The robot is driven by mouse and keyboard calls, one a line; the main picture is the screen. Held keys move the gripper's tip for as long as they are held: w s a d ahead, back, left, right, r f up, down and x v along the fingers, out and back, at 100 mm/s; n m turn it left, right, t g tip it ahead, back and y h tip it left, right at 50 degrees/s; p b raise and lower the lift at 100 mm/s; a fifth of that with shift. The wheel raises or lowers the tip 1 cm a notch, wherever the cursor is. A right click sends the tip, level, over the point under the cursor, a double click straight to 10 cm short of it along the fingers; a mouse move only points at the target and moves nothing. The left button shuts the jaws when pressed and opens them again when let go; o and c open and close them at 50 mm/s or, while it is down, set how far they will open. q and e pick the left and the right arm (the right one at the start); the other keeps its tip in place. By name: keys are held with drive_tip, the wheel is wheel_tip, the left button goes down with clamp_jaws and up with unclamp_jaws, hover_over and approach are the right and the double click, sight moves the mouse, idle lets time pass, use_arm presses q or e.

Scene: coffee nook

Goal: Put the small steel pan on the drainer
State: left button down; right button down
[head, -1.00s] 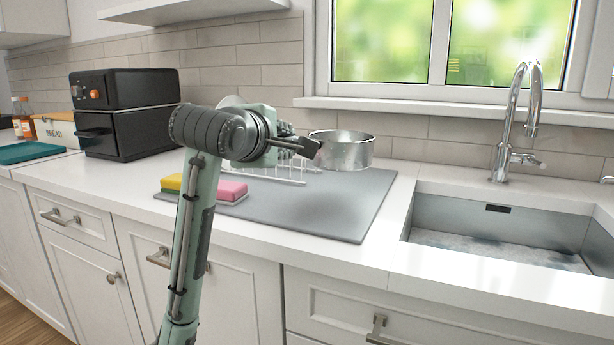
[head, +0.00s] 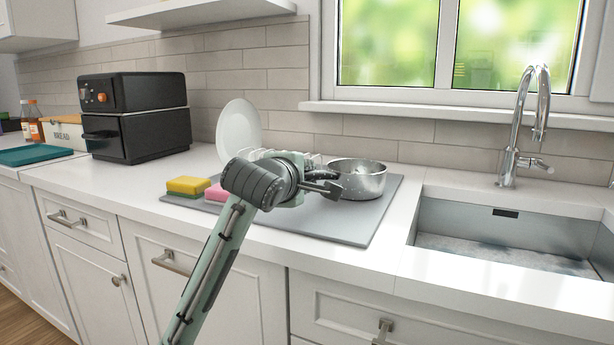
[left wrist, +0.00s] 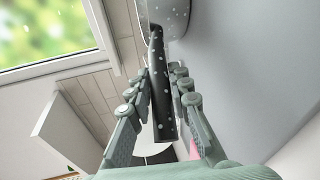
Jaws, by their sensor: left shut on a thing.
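The small steel pan (head: 357,180) is at the right side of the grey mat (head: 358,228), by the right end of a white wire rack (head: 312,160). Its round body looks level and low over the mat; I cannot tell whether it touches. My left gripper (head: 330,187) is on the pan's left side, shut on its dark handle. In the left wrist view the black handle (left wrist: 161,100) lies between the fingers of the gripper (left wrist: 164,74), with the droplet-speckled pan body (left wrist: 166,16) beyond. My right gripper is not in view.
A white plate (head: 238,132) stands in the rack. Yellow (head: 188,185) and pink (head: 215,192) sponges lie at the mat's left. The sink (head: 500,235) and tap (head: 512,130) are to the right. The mat's front right is clear. A black appliance (head: 135,117) stands left.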

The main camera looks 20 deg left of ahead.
use_arm(q)
drive_tip(key=c, duration=1.8)
unclamp_jaws()
drive_tip(key=shift+f, duration=0.1)
drive_tip(key=o, duration=0.4)
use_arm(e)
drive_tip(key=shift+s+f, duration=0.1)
use_arm(q)
drive_tip(key=shift+s+r, duration=0.1)
drive_tip(key=shift+r, duration=0.1)
drive_tip(key=shift+s+d, duration=0.1)
drive_tip(key=shift+s, duration=0.25)
drive_tip(key=v, duration=1.1)
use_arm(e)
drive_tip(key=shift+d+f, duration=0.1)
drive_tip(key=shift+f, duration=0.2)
use_arm(q)
drive_tip(key=shift+r, duration=0.1)
